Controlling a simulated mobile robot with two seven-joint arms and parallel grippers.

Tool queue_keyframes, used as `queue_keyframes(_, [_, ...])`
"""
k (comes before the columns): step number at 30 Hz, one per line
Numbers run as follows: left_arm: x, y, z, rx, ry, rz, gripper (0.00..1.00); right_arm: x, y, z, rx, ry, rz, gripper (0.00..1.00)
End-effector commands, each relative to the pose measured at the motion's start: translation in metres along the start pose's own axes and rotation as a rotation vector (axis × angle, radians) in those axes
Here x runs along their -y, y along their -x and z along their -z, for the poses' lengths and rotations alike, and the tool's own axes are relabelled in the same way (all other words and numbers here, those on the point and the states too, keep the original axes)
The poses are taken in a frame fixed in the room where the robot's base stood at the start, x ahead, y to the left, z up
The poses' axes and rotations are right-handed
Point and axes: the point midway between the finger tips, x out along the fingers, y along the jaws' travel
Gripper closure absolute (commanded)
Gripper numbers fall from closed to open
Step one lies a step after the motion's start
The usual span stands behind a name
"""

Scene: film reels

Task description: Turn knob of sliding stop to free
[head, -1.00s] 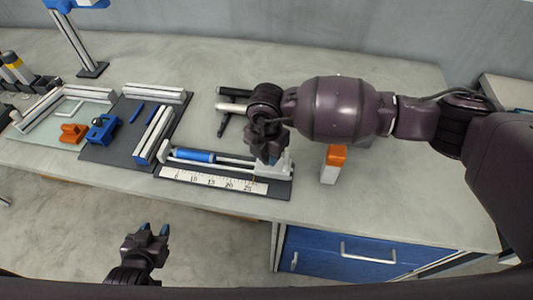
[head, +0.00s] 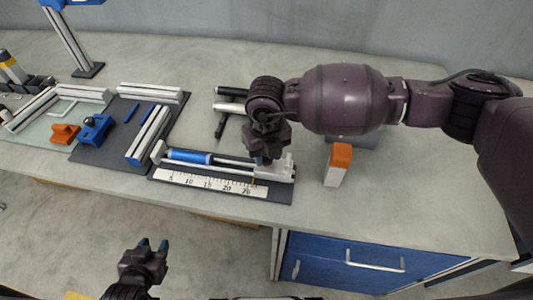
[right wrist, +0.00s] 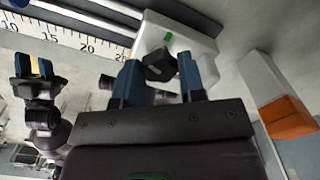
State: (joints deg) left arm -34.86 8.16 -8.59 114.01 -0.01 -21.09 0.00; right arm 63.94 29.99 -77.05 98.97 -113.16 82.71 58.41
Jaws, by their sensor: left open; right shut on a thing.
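The sliding stop (right wrist: 203,43) is a white block at the right end of the ruler fixture; it also shows in the head view (head: 284,171). Its black knob (right wrist: 158,66) has a small green mark beside it on the block. My right gripper (right wrist: 157,78) is over the stop, its blue fingers shut on the knob from both sides. In the head view my right gripper (head: 265,158) hides the knob. My left gripper (head: 152,246) is open and empty, in front of the bench and low over the floor.
The ruler (head: 210,181) and a blue roller (head: 190,156) lie left of the stop on a dark base. An orange-topped white block (head: 335,166) stands to the right. Blue and orange fixtures (head: 95,128) sit at the left. The bench front right is clear.

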Motion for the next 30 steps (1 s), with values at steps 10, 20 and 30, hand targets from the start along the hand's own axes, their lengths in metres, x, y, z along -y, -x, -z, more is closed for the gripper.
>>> queue_keyframes(10, [-0.002, -0.008, -0.016, 0.013, -0.001, -0.002, 0.57, 0.0, -0.001, -0.001, 0.002, 0.33, -0.001, 0.87])
queue_keyframes(20, [-0.004, -0.016, -0.029, 0.022, -0.003, -0.005, 0.57, 0.0, -0.002, -0.001, 0.001, 0.642, 0.0, 0.87])
queue_keyframes(30, [-0.005, -0.021, -0.038, 0.031, -0.003, -0.007, 0.57, -0.001, -0.002, -0.001, 0.001, 0.966, 0.0, 0.87])
